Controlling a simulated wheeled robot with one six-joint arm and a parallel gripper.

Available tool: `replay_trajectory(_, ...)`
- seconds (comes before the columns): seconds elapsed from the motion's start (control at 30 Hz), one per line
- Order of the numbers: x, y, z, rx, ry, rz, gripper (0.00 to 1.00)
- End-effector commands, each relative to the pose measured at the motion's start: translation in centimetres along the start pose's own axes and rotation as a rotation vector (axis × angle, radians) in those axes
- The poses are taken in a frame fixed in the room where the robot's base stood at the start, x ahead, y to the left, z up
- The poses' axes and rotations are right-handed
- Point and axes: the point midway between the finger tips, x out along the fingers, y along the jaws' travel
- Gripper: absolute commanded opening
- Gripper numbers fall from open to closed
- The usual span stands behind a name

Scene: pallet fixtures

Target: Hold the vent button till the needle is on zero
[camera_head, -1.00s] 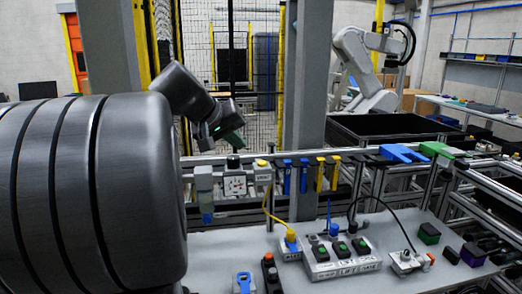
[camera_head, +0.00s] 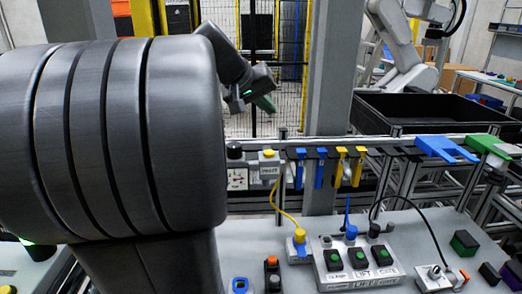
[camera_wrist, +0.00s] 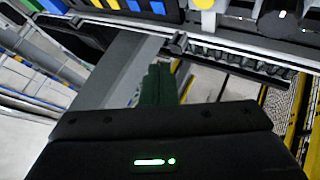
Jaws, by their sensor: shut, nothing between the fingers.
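The pressure gauge (camera_head: 237,178) has a white square face and stands on the rail, partly covered by my arm. Its needle is too small to read. A black knob (camera_head: 234,150) sits on top of it. Just right of it is a grey box with a yellow button (camera_head: 268,154); its label is not legible. My gripper (camera_head: 264,103), with green fingers, is shut and empty, above and apart from both. In the wrist view the green fingers (camera_wrist: 160,84) touch nothing; the yellow button (camera_wrist: 203,4) and black knob (camera_wrist: 278,20) show at the top edge.
Blue and yellow clips (camera_head: 320,168) hang along the rail right of the yellow button. A grey switch box (camera_head: 357,258) with cables stands on the table below. A black bin (camera_head: 430,112) and a grey post (camera_head: 332,75) are behind.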

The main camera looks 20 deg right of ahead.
Motion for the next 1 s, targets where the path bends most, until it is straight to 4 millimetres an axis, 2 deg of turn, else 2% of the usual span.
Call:
replay_trajectory(0.27, 1.2, -0.9, 0.9, -0.001, 0.000, 0.000, 0.00)
replay_trajectory(0.7, 5.5, -4.0, 4.0, 0.000, 0.000, 0.000, 0.00)
replay_trajectory(1.0, 6.2, -4.5, 4.5, 0.000, 0.000, 0.000, 0.00)
